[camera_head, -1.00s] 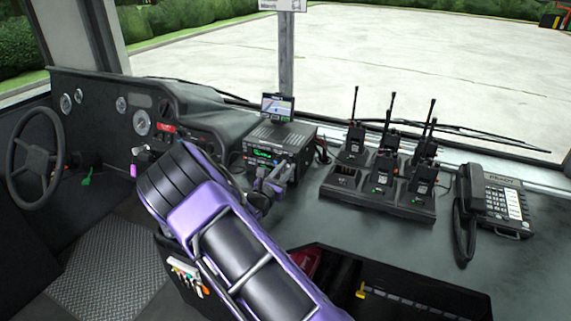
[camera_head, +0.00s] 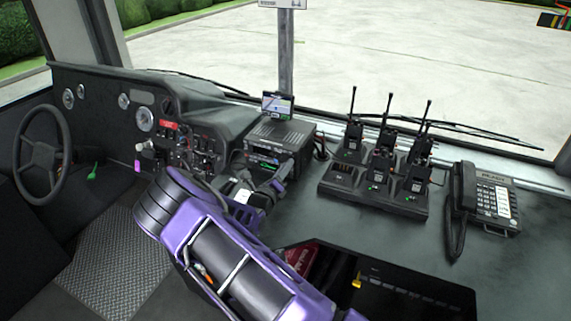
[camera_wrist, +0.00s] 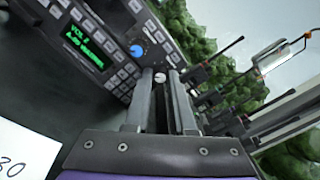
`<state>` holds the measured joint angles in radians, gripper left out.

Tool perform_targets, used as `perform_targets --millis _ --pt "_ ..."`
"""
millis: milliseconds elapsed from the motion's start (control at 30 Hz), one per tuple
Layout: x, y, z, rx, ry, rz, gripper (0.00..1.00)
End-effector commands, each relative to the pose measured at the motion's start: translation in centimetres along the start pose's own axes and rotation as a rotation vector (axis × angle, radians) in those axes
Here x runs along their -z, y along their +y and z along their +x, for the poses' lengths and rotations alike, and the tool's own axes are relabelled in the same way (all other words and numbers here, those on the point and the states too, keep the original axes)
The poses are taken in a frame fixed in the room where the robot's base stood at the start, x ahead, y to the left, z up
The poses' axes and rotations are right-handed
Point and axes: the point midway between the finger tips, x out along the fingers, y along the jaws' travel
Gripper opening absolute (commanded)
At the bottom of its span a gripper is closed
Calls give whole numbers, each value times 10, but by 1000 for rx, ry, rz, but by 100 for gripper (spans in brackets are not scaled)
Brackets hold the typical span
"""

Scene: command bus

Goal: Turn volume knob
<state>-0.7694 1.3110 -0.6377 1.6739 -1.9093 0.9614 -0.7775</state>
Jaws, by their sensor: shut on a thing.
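The radio (camera_head: 281,134) is a black box on the dashboard. In the wrist view its front panel (camera_wrist: 112,35) shows many grey buttons and a lit green display (camera_wrist: 86,45) that reads VOL and other text. A blue knob (camera_wrist: 137,50) sits on the panel just left of my fingertips. A small pale knob (camera_wrist: 160,77) shows between my two fingers. My gripper (camera_wrist: 161,74) is shut on this pale knob, at the lower edge of the panel. In the head view my gripper (camera_head: 279,176) is in front of the radio's right side and hides part of its front.
A small screen (camera_head: 278,105) stands on the radio. A charger rack (camera_head: 398,202) with several handheld radios and a desk phone (camera_head: 487,198) stand to the right. The steering wheel (camera_head: 66,152) is at the left. An open compartment (camera_head: 420,291) lies below.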

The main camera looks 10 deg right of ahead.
Motion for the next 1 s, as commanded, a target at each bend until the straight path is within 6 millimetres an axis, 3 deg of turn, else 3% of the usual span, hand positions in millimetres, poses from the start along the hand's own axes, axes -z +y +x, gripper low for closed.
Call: perform_targets --millis 400,933,967,1000 --pt "2 0 -1 -6 -2 -174 0" --pt "2 1 -1 -7 -2 -195 0" --pt "2 1 -1 -7 -2 -195 28" --pt "2 1 -1 -6 -2 -194 35"
